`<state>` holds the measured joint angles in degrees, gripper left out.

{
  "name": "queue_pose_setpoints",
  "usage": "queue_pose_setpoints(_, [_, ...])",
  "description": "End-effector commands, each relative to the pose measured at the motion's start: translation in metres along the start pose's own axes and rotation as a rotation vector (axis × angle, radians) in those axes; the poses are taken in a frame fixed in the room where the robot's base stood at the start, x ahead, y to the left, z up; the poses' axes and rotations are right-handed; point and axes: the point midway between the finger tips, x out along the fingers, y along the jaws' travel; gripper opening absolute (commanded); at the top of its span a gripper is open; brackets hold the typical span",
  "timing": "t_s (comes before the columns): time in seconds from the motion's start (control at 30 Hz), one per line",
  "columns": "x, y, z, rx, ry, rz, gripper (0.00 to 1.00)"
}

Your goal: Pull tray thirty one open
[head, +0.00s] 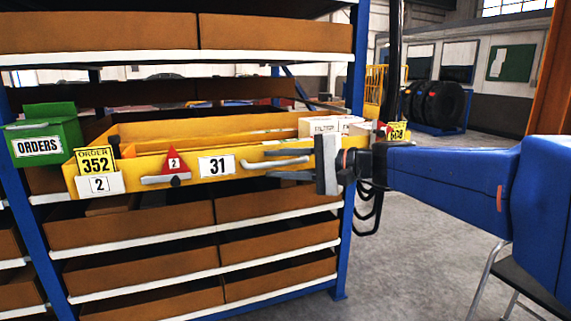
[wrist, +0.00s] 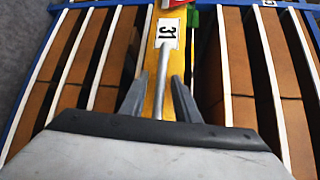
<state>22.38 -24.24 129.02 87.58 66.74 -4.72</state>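Tray thirty one is a long yellow tray (head: 130,168) at the rack's front, with a white "31" label (head: 216,166); the label also shows in the wrist view (wrist: 167,33). Part of its inside shows above the front wall. I cannot tell how far out it stands. A grey bar handle (head: 257,165) is on its front, right of the label. My gripper (head: 280,163) is at this handle, coming from the right. In the wrist view my gripper's fingers (wrist: 159,97) stand open on both sides of the handle (wrist: 161,75), with gaps visible.
A red triangle tag marked 2 (head: 174,162), a yellow "ORDER 352" card (head: 95,161) and a green ORDERS box (head: 42,140) are on the left. White boxes (head: 331,124) sit at the tray's right. Brown bins (head: 130,227) fill lower shelves. A chair (head: 520,270) stands front right.

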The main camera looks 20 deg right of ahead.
Motion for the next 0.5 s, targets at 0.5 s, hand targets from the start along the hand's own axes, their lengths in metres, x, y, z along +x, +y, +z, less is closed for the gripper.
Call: queue_pose_setpoints(0.5, [-0.041, -0.001, -0.001, 0.0, 0.004, -0.001, 0.29])
